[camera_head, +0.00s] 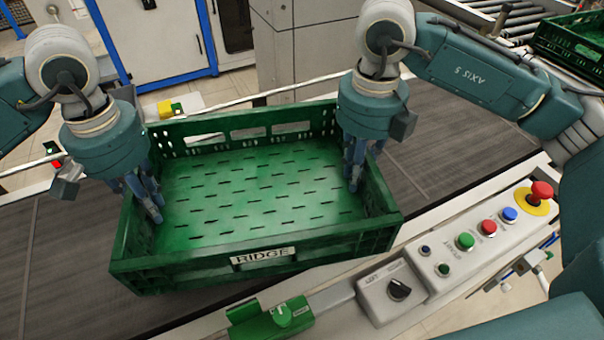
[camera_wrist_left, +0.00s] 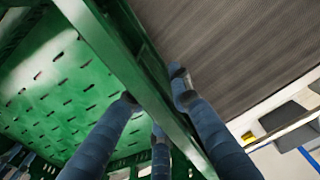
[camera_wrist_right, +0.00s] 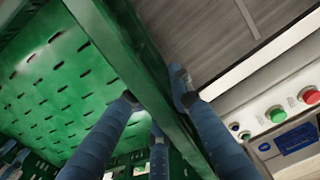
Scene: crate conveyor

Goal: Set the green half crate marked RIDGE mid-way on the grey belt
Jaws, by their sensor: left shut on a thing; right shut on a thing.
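The green half crate marked RIDGE (camera_head: 264,256) is empty and is held over the grey belt (camera_head: 60,262), turned slightly against the belt's run. I cannot tell whether its base touches the belt. My left gripper (camera_head: 146,195) is shut on the crate's left wall. In the left wrist view its blue fingers (camera_wrist_left: 150,95) straddle the green rim, with the belt beyond. My right gripper (camera_head: 355,168) is shut on the right wall. In the right wrist view its fingers (camera_wrist_right: 152,95) straddle that rim too. The crate's underside is hidden.
A control panel with a red emergency button (camera_head: 541,191), coloured buttons and a black knob (camera_head: 399,289) lines the belt's near edge. A green switch box (camera_head: 270,318) is close to the crate's front. Another green crate (camera_head: 575,42) stands at the upper right. The belt right of the crate is clear.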

